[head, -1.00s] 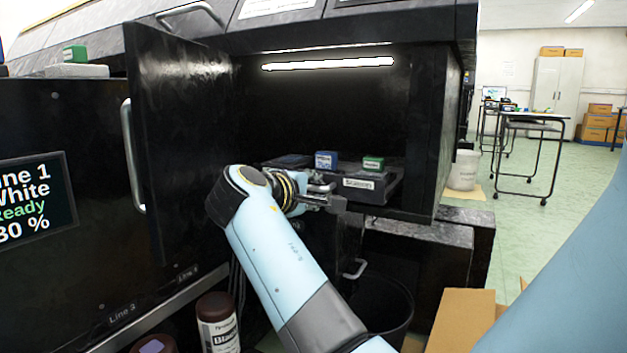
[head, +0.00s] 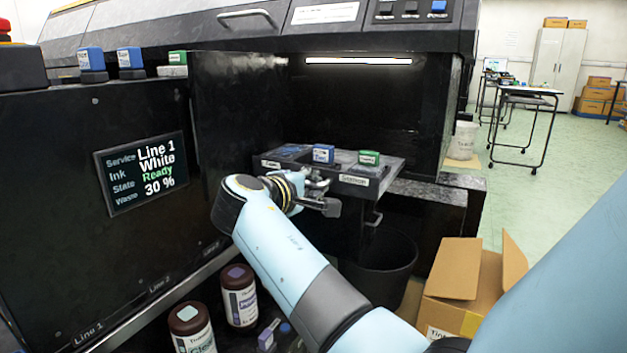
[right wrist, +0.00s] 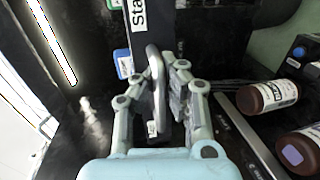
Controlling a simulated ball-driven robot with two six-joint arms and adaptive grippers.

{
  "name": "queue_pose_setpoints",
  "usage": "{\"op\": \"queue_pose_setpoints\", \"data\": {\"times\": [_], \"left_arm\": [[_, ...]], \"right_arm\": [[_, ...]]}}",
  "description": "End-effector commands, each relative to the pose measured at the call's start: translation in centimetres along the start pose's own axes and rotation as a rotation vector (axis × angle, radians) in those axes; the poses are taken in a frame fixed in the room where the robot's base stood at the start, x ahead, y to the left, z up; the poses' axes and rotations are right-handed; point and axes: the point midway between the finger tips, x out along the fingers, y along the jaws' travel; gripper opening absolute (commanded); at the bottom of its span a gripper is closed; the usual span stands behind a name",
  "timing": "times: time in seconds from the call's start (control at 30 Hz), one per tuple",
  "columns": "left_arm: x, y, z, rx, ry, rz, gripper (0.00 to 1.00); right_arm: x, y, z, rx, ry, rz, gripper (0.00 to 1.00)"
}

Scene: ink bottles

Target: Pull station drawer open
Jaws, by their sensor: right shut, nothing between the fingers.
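The station drawer (head: 388,183) is a dark tray with a pale label on its front; it stands out from the lit cabinet bay. A blue ink block (head: 323,154) and a green ink block (head: 368,158) sit on it. Its grey bar handle (right wrist: 157,85) shows in the right wrist view. My right gripper (head: 322,198) is at the drawer front. In the right wrist view its fingers (right wrist: 165,75) are close together at the handle, with nothing clearly gripped. My left gripper is out of view.
The open cabinet door (head: 235,120) stands left of the bay. A black bin (head: 385,265) is below the drawer, with an open cardboard box (head: 465,285) to its right. Brown ink bottles (head: 240,297) stand at lower left.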

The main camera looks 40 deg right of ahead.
Motion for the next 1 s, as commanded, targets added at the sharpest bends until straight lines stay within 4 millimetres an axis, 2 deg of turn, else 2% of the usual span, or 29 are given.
{"op": "queue_pose_setpoints", "data": {"times": [0.03,0.47,0.63,0.87,1.0], "left_arm": [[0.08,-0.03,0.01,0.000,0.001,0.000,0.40],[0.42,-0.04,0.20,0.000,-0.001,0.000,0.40],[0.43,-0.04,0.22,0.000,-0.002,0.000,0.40],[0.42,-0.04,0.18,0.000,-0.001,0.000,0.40],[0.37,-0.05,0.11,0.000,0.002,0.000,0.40]], "right_arm": [[0.01,0.49,-0.06,0.001,0.001,0.009,0.00],[0.02,0.47,-0.08,0.001,0.002,0.010,0.00],[0.02,0.39,-0.07,0.001,0.002,0.008,0.20],[0.01,0.22,-0.04,0.001,0.001,0.004,0.21],[-0.14,0.89,-0.06,0.003,0.001,0.004,0.21]]}}
